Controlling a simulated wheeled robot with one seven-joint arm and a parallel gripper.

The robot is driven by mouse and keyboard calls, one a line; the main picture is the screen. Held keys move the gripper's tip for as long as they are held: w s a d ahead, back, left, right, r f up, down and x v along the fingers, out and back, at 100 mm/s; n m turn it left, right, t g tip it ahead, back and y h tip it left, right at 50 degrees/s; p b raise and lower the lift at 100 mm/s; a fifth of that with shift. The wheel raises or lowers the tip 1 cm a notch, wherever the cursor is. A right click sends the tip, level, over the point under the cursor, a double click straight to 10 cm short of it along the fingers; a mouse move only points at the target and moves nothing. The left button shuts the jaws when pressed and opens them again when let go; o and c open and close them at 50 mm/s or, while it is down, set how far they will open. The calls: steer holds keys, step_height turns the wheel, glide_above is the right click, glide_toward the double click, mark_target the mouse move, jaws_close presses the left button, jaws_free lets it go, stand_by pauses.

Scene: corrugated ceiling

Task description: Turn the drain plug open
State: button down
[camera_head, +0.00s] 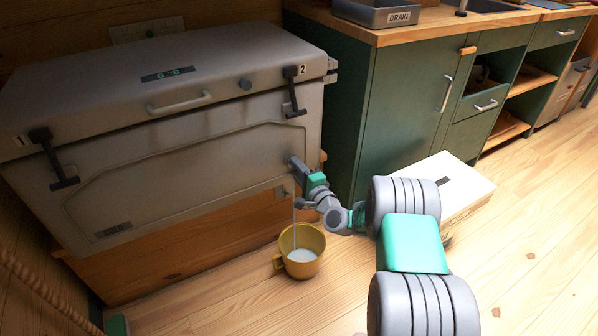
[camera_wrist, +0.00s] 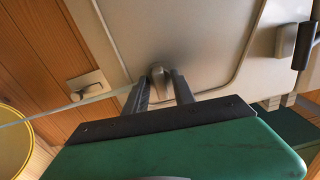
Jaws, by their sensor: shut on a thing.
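The drain plug (camera_wrist: 157,73) is a small grey knob low on the front right of the large grey cooler (camera_head: 160,165). My gripper (camera_head: 299,168) is at that corner, its two dark fingers (camera_wrist: 160,88) shut around the plug in the wrist view. In the head view the gripper mostly hides the plug. A thin stream of liquid (camera_head: 294,215) falls from the plug area into a yellow mug (camera_head: 318,240) on the floor. Pale liquid lies in the mug. The mug's rim also shows at the left of the wrist view (camera_wrist: 30,140).
The cooler stands on a wooden base (camera_head: 190,250), its lid down with two black latches (camera_head: 292,95). A green cabinet (camera_head: 405,105) stands to the right, with a grey tray labelled DRAIN (camera_head: 375,14) on its counter. A white box (camera_head: 462,190) lies on the floor.

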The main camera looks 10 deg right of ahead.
steer(key=shift+w+d+r+n, duration=0.1)
steer(key=shift+r+n, duration=0.1)
steer(key=shift+n, duration=0.3)
steer(key=c, duration=1.1)
jaws_free()
steer(key=shift+s, duration=0.25)
steer(key=p+v, duration=0.1)
steer(key=v, duration=0.6)
steer(key=shift+s+d, duration=0.2)
steer(key=shift+s, duration=0.1)
